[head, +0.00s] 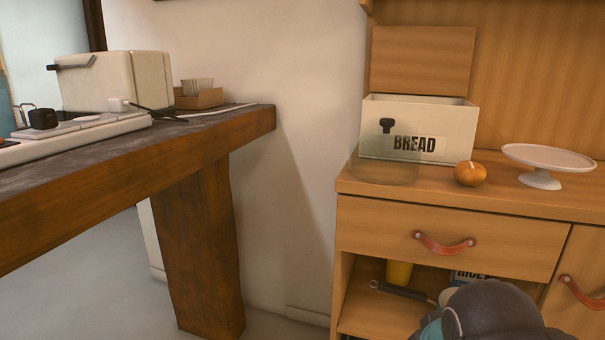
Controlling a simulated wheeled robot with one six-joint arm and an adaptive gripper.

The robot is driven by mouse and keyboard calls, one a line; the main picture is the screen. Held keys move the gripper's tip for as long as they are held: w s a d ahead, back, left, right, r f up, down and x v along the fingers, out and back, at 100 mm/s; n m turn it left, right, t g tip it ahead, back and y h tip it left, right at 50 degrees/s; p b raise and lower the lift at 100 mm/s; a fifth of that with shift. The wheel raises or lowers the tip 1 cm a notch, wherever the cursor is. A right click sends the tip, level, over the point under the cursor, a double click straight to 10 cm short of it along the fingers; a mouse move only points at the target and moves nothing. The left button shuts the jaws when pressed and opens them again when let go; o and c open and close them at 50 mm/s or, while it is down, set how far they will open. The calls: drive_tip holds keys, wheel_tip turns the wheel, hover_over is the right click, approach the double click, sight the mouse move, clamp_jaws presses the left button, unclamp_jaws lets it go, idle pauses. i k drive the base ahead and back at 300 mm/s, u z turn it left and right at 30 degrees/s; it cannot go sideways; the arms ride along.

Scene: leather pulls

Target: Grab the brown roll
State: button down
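A small round orange-brown item (471,174) with a pale mark on top sits on the wooden cabinet top, just right of the bread box. It looks like the brown roll, though it is small in the picture. The cream bread box (424,110) has BREAD on its front, and its wooden lid (422,61) stands raised behind it. The inside of the box is hidden by its front wall. A dark grey and teal part of my arm shows at the bottom right, below the cabinet top. My gripper's fingers do not show.
A white cake stand (548,161) stands right of the round item. A faint see-through shape (383,170) lies before the box. The cabinet drawer (450,240) has a leather pull (444,244). A thick wooden counter (120,180) juts in from the left, with open floor beneath.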

sight(469, 173)
drive_tip(key=u, duration=2.7)
drive_tip(key=k, duration=1.4)
drive_tip(key=z, duration=1.05)
